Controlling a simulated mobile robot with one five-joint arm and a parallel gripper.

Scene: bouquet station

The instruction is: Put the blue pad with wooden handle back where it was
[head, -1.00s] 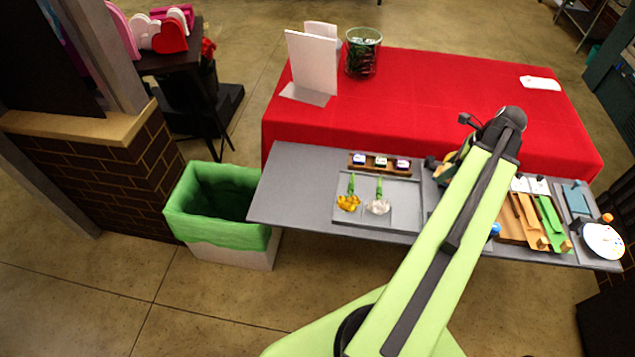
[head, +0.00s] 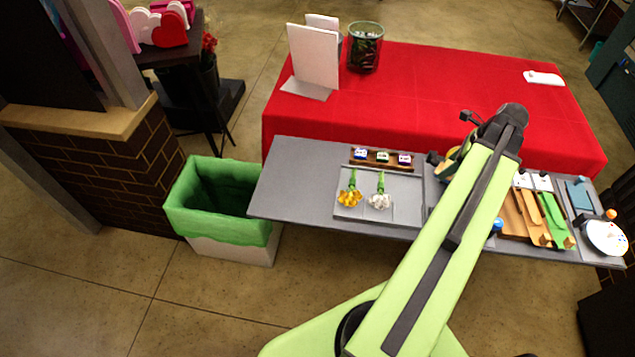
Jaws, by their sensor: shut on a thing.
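My arm reaches up across the right half of the head view and ends in a dark joint beyond the grey worktop. My gripper's jaws are hidden behind the arm, and so is whatever is between them. I cannot make out a blue pad with a wooden handle for certain. A flat blue-teal piece (head: 579,196) lies near the right end of the grey worktop (head: 300,188), and no wooden handle shows on it. A small round blue thing (head: 497,226) shows at the right edge of the arm, partly covered.
Wooden and green tools (head: 550,218) lie right of the arm, beside a white disc (head: 605,238). Left of it, a grey tray (head: 405,212) holds two flowers. A red-covered table (head: 430,90) stands behind. A green-lined bin (head: 215,205) stands left. The worktop's left end is bare.

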